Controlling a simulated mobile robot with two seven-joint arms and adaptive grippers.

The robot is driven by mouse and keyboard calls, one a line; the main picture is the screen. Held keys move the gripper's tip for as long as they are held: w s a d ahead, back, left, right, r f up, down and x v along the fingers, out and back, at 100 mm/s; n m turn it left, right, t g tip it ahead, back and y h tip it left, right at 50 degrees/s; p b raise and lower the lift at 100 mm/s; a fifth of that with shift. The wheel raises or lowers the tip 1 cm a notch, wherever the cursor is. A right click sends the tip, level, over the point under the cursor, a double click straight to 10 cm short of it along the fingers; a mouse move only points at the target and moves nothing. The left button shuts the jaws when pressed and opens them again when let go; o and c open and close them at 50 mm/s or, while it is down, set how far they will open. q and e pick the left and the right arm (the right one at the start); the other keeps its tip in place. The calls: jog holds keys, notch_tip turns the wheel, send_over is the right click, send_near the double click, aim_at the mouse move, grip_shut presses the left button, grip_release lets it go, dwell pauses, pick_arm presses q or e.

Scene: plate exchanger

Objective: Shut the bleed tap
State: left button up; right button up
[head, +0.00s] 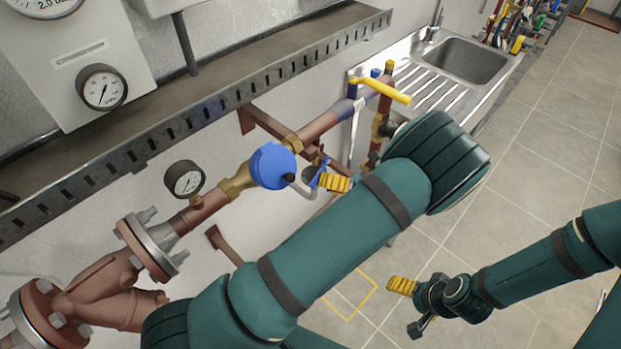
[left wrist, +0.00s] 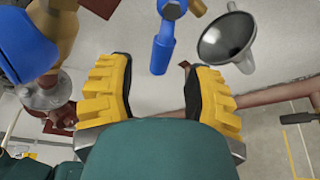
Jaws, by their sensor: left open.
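The bleed tap shows in the left wrist view as a blue lever (left wrist: 163,52), hanging from its body at the top centre. In the head view a small blue part (head: 315,177), apparently this tap, sits beside my left fingertip. My left gripper (left wrist: 158,82) is open, its yellow-padded fingers spread either side of the lever's line. The lever's lower end is ahead of the gap, apparently untouched. In the head view my left gripper (head: 336,183) is mostly hidden behind my forearm. My right gripper (head: 408,307) hangs over the floor, fingers apart and empty.
A grey funnel (left wrist: 227,38) stands close right of the lever. A round blue cap (head: 272,165) and a gauge (head: 185,180) sit on the copper pipe. A yellow-handled valve (head: 386,88) is beyond, before the sink (head: 468,60).

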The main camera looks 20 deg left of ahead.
pick_arm(q)
jog(key=shift+x, duration=2.7)
grip_shut()
